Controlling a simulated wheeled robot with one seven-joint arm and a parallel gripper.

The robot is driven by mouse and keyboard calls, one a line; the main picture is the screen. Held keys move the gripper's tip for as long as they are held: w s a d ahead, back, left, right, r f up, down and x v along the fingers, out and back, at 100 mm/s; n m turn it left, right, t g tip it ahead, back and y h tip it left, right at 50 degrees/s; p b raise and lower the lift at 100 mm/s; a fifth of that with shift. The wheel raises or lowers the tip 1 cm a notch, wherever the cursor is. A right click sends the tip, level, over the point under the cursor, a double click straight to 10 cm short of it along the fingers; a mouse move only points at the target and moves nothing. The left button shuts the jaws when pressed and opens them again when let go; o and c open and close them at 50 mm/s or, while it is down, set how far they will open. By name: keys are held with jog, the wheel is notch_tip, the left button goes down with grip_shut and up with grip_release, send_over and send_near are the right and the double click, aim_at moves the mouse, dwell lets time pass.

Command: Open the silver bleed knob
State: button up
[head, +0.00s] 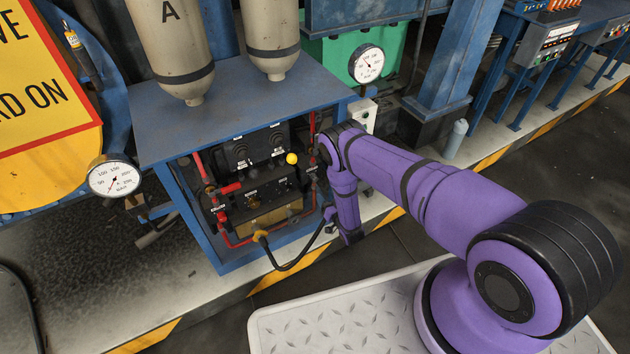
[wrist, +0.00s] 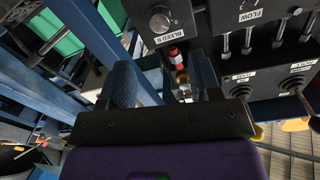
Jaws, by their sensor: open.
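In the wrist view a round silver-grey knob (wrist: 160,19) sits on a dark panel beside a label that reads like "BLEED B". My gripper (wrist: 166,72) is open, with its two dark fingers apart. The knob is beyond the fingertips, toward the top of the picture, and is not between them. A red and white fitting (wrist: 176,57) shows in the gap, and I cannot tell whether anything touches it. In the head view the control panel (head: 262,172) sits inside the blue cabinet, and the knob and fingers cannot be made out there.
The blue cabinet (head: 230,105) frames the panel, with red pipes and a yellow ball knob (head: 291,158) inside. In the wrist view, toggle levers (wrist: 247,38) and a "FLOW" label lie to the right. A pressure gauge (head: 115,178) stands left.

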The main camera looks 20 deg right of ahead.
aim_at(316, 180)
jog(key=w, duration=0.3)
jog(key=w+a, duration=0.1)
jog(key=w, duration=0.2)
jog(key=w+a, duration=0.1)
jog(key=w, duration=0.2)
jog(key=shift+w, duration=0.1)
jog(key=c, duration=0.9)
jog(key=shift+c, duration=0.2)
